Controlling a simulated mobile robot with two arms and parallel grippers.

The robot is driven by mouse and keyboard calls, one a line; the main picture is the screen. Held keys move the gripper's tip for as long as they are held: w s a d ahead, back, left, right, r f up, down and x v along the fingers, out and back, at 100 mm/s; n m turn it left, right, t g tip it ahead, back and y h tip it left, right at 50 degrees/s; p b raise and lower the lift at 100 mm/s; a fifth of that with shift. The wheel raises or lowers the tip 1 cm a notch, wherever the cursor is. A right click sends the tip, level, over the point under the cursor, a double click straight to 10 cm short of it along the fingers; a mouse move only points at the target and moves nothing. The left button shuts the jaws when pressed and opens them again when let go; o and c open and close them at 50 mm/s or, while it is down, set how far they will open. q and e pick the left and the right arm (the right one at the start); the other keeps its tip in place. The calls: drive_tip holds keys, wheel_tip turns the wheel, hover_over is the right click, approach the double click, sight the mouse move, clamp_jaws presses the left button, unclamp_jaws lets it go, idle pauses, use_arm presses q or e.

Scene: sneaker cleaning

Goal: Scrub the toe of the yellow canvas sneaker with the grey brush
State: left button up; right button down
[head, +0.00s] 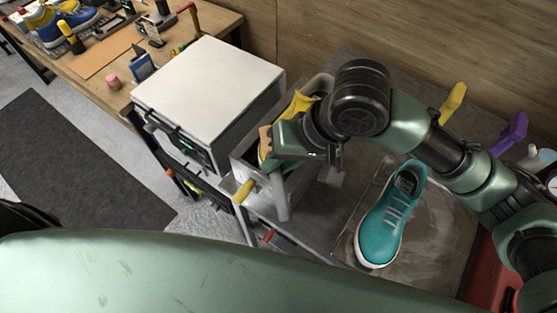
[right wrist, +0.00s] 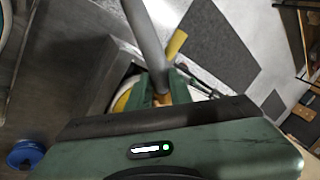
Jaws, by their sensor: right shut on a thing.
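The yellow canvas sneaker (head: 302,103) sits in a grey basin, largely hidden by my right gripper. A yellow part with a pale edge (right wrist: 122,99) shows beside the fingers in the right wrist view. My right gripper (right wrist: 163,91) is shut on the grey brush, whose grey cylindrical handle (right wrist: 149,38) sticks out from the fingers. In the head view the handle (head: 280,200) points toward me below the gripper (head: 290,150). A tan part shows between the fingers; I cannot tell whether the bristles touch the sneaker. My left gripper is not in view.
A teal sneaker (head: 392,218) lies on a wet-looking tray (head: 430,245) right of the basin. A white-topped box (head: 208,85) stands left of it. Yellow (head: 453,101) and purple (head: 514,132) handles stand behind my right arm. A cluttered wooden bench (head: 215,22) is at the back left.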

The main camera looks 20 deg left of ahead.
drive_tip(key=shift+w+d+f, duration=0.1)
drive_tip(key=shift+w+f, duration=0.1)
drive_tip(key=shift+f, duration=0.7)
drive_tip(key=shift+s+d+r+p, duration=0.15)
drive_tip(key=shift+d+p, duration=0.1)
drive_tip(key=shift+d, duration=0.15)
drive_tip(key=shift+s+d+p, duration=0.1)
drive_tip(key=shift+d+p, duration=0.1)
drive_tip(key=shift+d, duration=0.2)
drive_tip(key=shift+f+p, duration=0.2)
drive_tip(key=shift+p, duration=1.5)
drive_tip(key=shift+w+a+f, duration=0.15)
drive_tip(key=shift+a, duration=0.25)
drive_tip(key=shift+w+a+f, duration=0.1)
drive_tip(key=shift+w+a, duration=0.05)
drive_tip(key=shift+a, duration=0.2)
drive_tip(key=shift+p, duration=0.3)
